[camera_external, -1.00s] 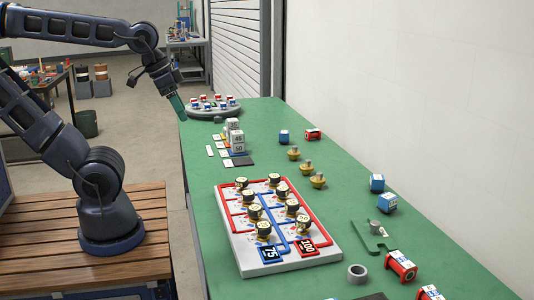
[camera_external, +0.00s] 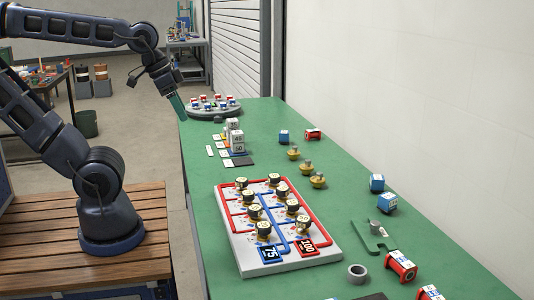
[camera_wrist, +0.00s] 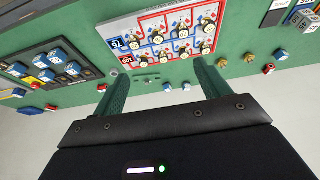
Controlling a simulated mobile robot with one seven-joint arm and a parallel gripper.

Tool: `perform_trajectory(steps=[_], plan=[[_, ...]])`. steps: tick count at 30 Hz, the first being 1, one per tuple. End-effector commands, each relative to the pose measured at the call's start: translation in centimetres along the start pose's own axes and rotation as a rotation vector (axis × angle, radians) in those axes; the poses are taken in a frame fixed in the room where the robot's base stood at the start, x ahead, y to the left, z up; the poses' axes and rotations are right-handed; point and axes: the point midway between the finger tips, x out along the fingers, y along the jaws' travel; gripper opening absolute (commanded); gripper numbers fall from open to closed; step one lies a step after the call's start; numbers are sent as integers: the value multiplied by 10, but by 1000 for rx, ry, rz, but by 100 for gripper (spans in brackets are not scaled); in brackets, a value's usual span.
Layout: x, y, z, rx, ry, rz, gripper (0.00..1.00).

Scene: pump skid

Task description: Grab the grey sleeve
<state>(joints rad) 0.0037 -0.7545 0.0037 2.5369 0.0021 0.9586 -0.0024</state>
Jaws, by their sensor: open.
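A short, hollow grey sleeve (camera_external: 357,273) stands on the green bench just off the near right corner of the pump board, open end up. A smaller grey cylinder (camera_external: 376,227) sits by a green hooked plate (camera_external: 374,240) farther back. My gripper (camera_external: 177,104) is at the bench's far left edge, well away from the sleeve, with its green fingers pointing down. In the wrist view my gripper (camera_wrist: 160,82) has its two fingers wide apart, with nothing held between them.
The pump board (camera_external: 290,262) with red and blue pipes and several black-topped knobs fills the middle of the bench. Red and blue blocks (camera_external: 401,266) lie along the right, brass pieces (camera_external: 318,180) farther back. A round grey tray (camera_external: 213,112) stands near my gripper.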

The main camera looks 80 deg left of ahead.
Motion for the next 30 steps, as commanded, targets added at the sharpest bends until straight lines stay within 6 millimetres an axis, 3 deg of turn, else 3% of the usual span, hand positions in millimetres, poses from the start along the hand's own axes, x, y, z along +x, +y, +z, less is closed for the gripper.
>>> perform_trajectory(steps=[23,30], plan=[[0,0,-2,-5,-2,3,71],[8,12,-35,-104,-43,57,71]])
